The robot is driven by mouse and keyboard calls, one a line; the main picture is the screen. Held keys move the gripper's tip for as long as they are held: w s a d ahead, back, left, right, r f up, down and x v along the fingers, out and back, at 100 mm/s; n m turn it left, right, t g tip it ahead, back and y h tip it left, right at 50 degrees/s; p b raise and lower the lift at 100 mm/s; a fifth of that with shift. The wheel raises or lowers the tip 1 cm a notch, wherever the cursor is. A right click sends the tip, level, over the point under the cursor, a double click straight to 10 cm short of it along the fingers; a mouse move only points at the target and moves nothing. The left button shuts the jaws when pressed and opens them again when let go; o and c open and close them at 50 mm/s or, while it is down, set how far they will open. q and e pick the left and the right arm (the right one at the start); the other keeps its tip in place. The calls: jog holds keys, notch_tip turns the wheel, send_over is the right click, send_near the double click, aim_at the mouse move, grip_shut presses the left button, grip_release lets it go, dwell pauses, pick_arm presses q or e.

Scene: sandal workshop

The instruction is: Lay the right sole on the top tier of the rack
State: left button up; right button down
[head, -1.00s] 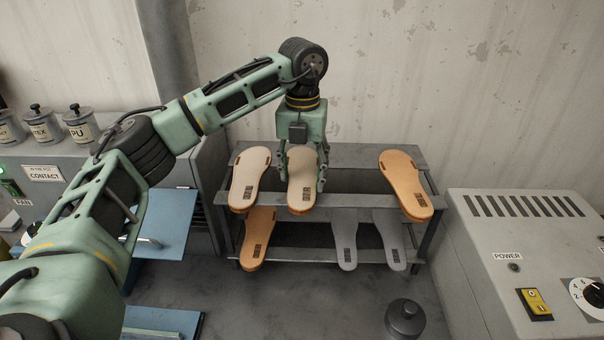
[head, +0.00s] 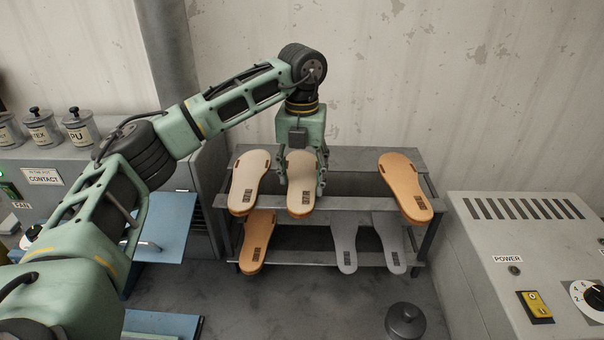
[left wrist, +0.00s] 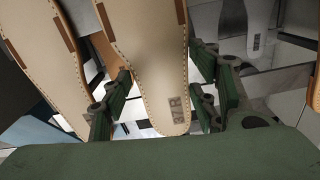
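The sole between my left fingers (head: 302,172) is cream on top with an orange edge. In the left wrist view the green finger pads stand slightly apart from the sole (left wrist: 155,70), so the gripper looks open. A dark mark on this sole seems to end in R. My right gripper is not in view.
A similar cream sole (head: 248,178) lies close on the left, and an orange sole (head: 404,184) at the tier's right. The lower tier holds an orange sole (head: 258,238) and two grey ones. A machine (head: 520,240) stands at right, with a dark lidded pot (head: 405,322) before the rack.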

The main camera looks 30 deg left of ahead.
pick_arm(q)
jog(key=o, duration=0.4)
notch_tip(320, 180, up, 12)
dwell(0.6)
